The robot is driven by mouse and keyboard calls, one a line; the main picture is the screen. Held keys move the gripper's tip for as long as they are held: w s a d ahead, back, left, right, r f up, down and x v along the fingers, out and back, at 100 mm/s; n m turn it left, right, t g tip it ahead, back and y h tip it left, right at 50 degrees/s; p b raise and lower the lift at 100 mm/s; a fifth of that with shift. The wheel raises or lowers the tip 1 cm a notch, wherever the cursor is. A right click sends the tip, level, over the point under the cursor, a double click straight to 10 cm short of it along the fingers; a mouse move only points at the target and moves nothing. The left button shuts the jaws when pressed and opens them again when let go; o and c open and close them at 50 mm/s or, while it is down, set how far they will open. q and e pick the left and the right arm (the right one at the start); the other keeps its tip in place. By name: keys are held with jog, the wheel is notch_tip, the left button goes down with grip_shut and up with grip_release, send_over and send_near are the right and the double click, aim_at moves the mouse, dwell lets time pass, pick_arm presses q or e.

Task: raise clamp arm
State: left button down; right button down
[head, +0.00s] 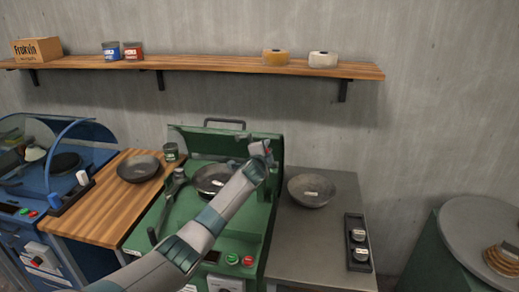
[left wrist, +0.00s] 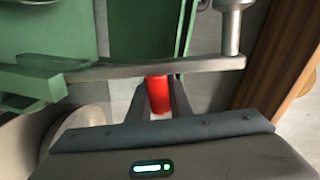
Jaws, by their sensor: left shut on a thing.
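My left arm reaches across the green bowl-spinning machine (head: 262,205). My left gripper (head: 262,151) is at the machine's upper right in the head view. In the left wrist view the gripper (left wrist: 160,88) is shut on a red grip (left wrist: 159,97). The grip sits beside a grey metal bar (left wrist: 150,70), which looks like the clamp arm and runs across the view in front of the fingertips. A dark bowl (head: 208,180) is in the machine, partly hidden behind my forearm. My right gripper is not in view.
A wooden counter (head: 105,205) with a dark bowl (head: 138,169) and a blue machine (head: 60,160) are on the left. On the right, a grey counter (head: 320,240) holds another bowl (head: 312,191) and a black tray (head: 357,243). A shelf (head: 210,65) runs above.

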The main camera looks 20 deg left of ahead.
pick_arm(q)
jog(key=shift+w+d+f+m+y, duration=0.1)
jog(key=shift+d+m+y, duration=0.05)
jog(key=shift+d+m, duration=0.3)
jog(key=shift+w+d+f+m+y, duration=0.1)
jog(key=shift+d+m+y, duration=0.05)
jog(key=shift+d+m, duration=0.25)
jog(key=c, duration=1.6)
grip_release()
jog(key=shift+s+d, duration=0.1)
jog(key=shift+s, duration=0.05)
jog(key=b+v, duration=0.3)
jog(key=v, duration=1.4)
jog(key=shift+r, duration=0.15)
